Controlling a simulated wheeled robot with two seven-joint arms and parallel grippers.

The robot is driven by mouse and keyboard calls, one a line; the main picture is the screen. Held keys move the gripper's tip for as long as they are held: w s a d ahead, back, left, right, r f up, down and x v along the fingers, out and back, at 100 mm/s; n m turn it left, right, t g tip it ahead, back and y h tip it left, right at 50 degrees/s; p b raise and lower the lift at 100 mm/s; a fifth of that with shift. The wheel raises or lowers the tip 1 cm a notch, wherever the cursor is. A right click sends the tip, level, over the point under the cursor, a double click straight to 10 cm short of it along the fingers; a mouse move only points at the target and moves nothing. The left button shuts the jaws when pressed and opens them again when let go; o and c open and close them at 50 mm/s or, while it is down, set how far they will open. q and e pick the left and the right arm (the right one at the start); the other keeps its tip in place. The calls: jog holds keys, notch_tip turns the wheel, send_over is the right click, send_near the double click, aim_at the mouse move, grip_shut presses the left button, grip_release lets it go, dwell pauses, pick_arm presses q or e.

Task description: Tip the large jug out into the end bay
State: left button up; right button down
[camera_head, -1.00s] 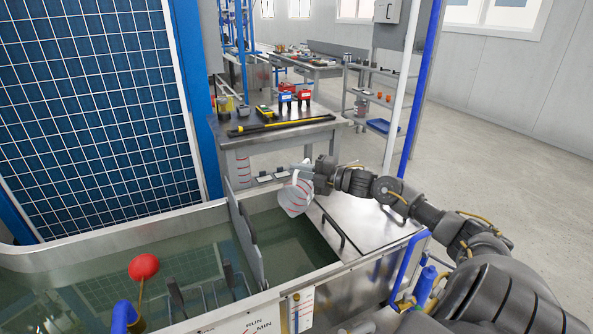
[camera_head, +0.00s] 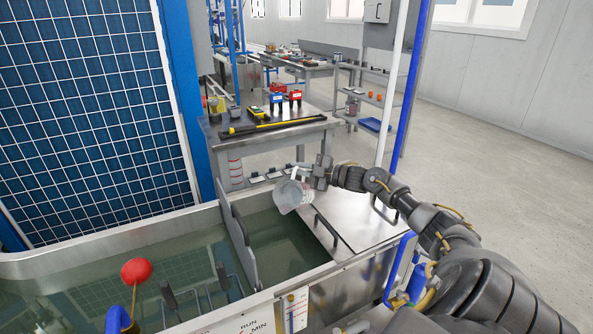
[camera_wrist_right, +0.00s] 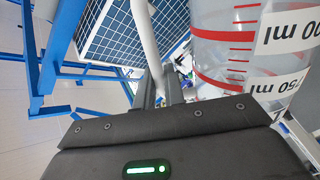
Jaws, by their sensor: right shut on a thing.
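The large jug (camera_head: 290,196), clear with a white handle and red marks, is held in the air above the end bay (camera_head: 285,243), the right-hand water compartment of the steel tank. It is strongly tilted, its wide grey end towards the lower left; I see no stream of liquid. My right gripper (camera_head: 313,178) is shut on the jug's handle. In the right wrist view the white handle (camera_wrist_right: 146,45) runs between the fingers and the jug's wall (camera_wrist_right: 235,50) shows upside-down labels. My left gripper is out of view.
An upright divider (camera_head: 240,240) bounds the bay on the left, and a steel cover (camera_head: 355,215) with dark handles lies at its right. A red float ball (camera_head: 137,271) stands at the front left. Behind is a workbench (camera_head: 290,135) with tools; another red-marked vessel (camera_head: 236,170) stands below it.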

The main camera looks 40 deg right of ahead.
jog(key=shift+w+d+r+m, duration=0.15)
jog(key=shift+d+m, duration=0.15)
jog(key=shift+m, duration=0.15)
jog(key=shift+w+d+r+m, duration=0.15)
jog(key=shift+d+m, duration=0.1)
jog(key=shift+m, duration=0.2)
jog(key=m, duration=0.1)
jog(key=d+f+m, duration=0.1)
jog(key=m, duration=0.1)
jog(key=shift+w+d, duration=0.15)
jog(key=shift+w, duration=0.1)
jog(key=f+m, duration=0.2)
jog(key=m, duration=0.1)
jog(key=shift+w+d, duration=0.1)
jog(key=shift+d, duration=0.1)
jog(key=f+m, duration=0.3)
jog(key=shift+a, duration=0.3)
jog(key=shift+s+r, duration=0.1)
jog(key=shift+s, duration=0.1)
